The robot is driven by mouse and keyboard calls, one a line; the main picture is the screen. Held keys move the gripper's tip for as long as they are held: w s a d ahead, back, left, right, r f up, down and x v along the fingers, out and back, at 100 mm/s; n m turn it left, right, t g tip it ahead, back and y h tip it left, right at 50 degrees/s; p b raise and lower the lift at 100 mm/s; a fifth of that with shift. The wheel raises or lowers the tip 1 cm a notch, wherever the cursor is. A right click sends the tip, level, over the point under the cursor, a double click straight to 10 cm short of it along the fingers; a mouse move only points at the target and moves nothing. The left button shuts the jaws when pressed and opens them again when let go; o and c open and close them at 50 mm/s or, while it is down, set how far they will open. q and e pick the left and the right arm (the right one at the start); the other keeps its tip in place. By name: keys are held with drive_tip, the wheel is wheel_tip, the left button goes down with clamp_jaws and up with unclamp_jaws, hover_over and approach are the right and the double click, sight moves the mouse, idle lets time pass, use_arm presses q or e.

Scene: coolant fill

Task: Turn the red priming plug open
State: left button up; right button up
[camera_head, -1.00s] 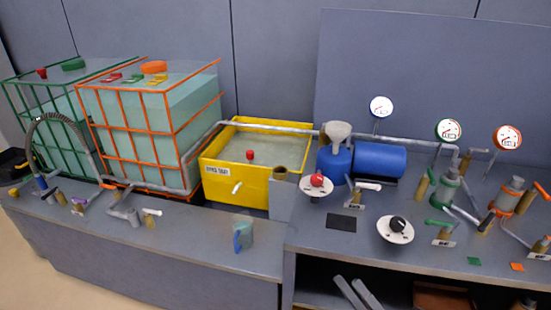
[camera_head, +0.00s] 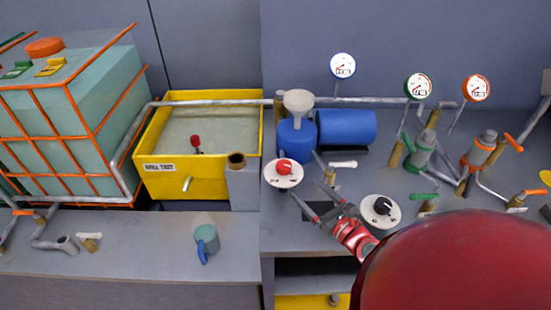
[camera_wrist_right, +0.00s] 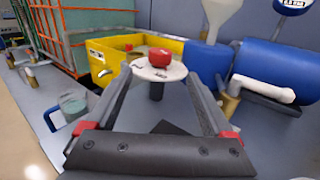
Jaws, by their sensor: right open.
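The red plug (camera_head: 284,167) is a red knob on a round white plate with dark marks, in front of the blue pump. In the right wrist view the red plug (camera_wrist_right: 160,57) sits beyond the fingertips, roughly centred between them. My right gripper (camera_head: 313,197) is open and empty, with its fingers pointing toward the plate from the lower right. It also shows in the right wrist view (camera_wrist_right: 157,78), with the fingers spread and apart from the knob. My left gripper is not in view.
A black knob (camera_head: 384,205) on a white plate stands close to my right gripper. A blue pump (camera_head: 347,127), a funnel (camera_head: 299,101) and a white-handled valve (camera_head: 343,164) are near the plug. The yellow tub (camera_head: 165,185) is to the left. A jug (camera_head: 206,240) stands on the lower bench.

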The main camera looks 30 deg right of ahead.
sight(279, 161)
drive_tip(key=w+p, duration=0.1)
drive_tip(key=w, duration=0.6)
drive_tip(key=w+p, duration=0.2)
drive_tip(key=w, duration=0.5)
drive_tip(key=shift+a+p, duration=0.2)
drive_tip(key=shift+p, duration=0.1)
drive_tip(key=shift+w+f, duration=0.1)
drive_tip(key=shift+w, duration=0.2)
